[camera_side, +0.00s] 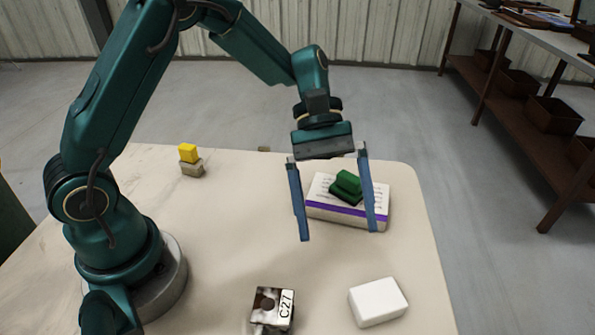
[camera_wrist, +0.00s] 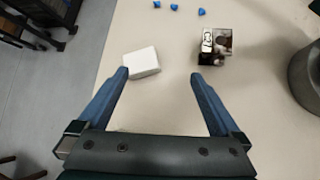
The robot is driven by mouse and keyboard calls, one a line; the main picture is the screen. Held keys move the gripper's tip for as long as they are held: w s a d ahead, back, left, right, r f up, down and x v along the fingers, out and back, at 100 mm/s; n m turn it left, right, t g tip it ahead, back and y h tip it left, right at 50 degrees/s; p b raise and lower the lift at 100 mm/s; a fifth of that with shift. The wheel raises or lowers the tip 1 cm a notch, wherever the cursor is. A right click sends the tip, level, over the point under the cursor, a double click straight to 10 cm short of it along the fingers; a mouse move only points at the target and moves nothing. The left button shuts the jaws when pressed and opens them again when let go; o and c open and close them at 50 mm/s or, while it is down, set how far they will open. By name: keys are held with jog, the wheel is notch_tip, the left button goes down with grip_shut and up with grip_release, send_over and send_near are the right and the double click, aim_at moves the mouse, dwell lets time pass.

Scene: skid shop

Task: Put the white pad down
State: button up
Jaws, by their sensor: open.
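The white pad (camera_side: 378,301) is a plain white block lying flat on the table near its front right edge in the side view. It also shows in the wrist view (camera_wrist: 141,62), a little beyond my left fingertip in the picture. My gripper (camera_side: 338,236) is open, with its two blue fingers wide apart and nothing between them. In the side view it hangs in front of the box with the green blocks, apart from the pad. The wrist view shows the same open fingers (camera_wrist: 160,72).
A white and purple box (camera_side: 320,211) bears green blocks (camera_side: 346,188). A block marked C27 (camera_side: 272,309) stands left of the pad. A yellow block (camera_side: 188,153) sits on a stone-coloured one (camera_side: 192,169). Small blue pieces (camera_wrist: 174,7) lie beyond. The table's (camera_side: 230,220) middle is clear.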

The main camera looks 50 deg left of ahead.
jog(key=s+a+r+m+t+y, duration=0.6)
jog(key=s+a+m+t+y, duration=0.2)
jog(key=s+a+t, duration=0.1)
jog(key=shift+s+a+r+m, duration=0.25)
jog(key=shift+s+a+m, duration=0.2)
jog(key=shift+a, duration=0.75)
